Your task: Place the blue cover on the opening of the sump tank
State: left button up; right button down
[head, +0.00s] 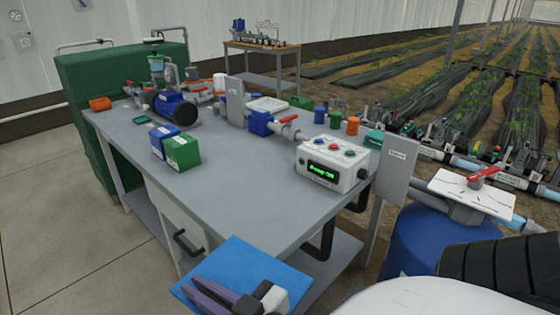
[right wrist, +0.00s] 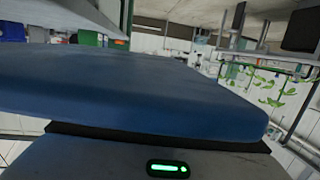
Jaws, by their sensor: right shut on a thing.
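The blue cover (head: 250,262) is a flat blue slab at the bottom middle of the head view, in front of the bench's near end. My right gripper (head: 232,299) is shut on it at its near side and holds it clear of the bench. In the right wrist view the cover (right wrist: 140,90) spans nearly the whole width and hides much of what lies beyond. My left gripper is not in view. I cannot make out the sump tank's opening. A blue drum (head: 415,240) stands at the right, partly hidden; I cannot tell whether it is the sump tank.
A grey bench (head: 235,185) carries a white control box (head: 337,163), green and blue boxes (head: 182,152) and a pump (head: 176,110). Black handles (head: 187,243) stick out at its near side. A green tank (head: 105,70) stands behind. Floor is clear at left.

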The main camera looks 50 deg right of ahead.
jog(key=w+d+f, duration=0.1)
jog(key=w+d, duration=0.7)
jog(key=d, duration=0.1)
notch_tip(320, 180, up, 5)
jog(key=m+h, duration=0.2)
send_over(237, 222)
notch_tip(237, 222, down, 9)
jog(key=shift+r+b, duration=0.1)
jog(key=shift+b, duration=0.3)
jog(key=c, duration=1.8)
grip_release()
jog(key=shift+c, duration=0.2)
